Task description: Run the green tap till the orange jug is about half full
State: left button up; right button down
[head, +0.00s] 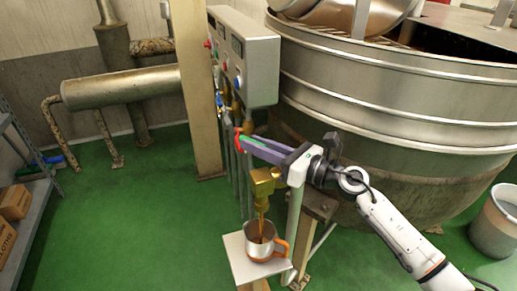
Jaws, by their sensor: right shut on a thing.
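The orange jug (256,250), a metal cup with an orange handle and orange base, stands upright on a small pale shelf (236,262). A brown stream (262,212) runs from the brass spout (263,181) into it. Brown liquid shows inside, but I cannot tell its exact level. My right gripper (247,141) is above the spout, its purple fingers pointing left. It is shut on a green part, which looks like the green tap's handle (254,143); the fingers hide most of it. My left gripper is not in view.
A large metal kettle (390,100) fills the right. A grey control box (245,60) and a beige post (193,90) stand behind the tap. A metal bucket (495,225) is at far right. Shelving with boxes (14,202) is at left. Green floor between is clear.

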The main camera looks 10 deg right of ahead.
jog(key=shift+s+a+f, duration=0.15)
jog(key=shift+s+a, duration=0.15)
jog(key=shift+a, duration=0.2)
jog(key=c, duration=1.7)
grip_release()
jog(key=shift+o, duration=0.2)
jog(key=shift+d, duration=0.1)
jog(key=shift+d, duration=0.15)
jog(key=v, duration=1)
jog(key=shift+b, duration=0.3)
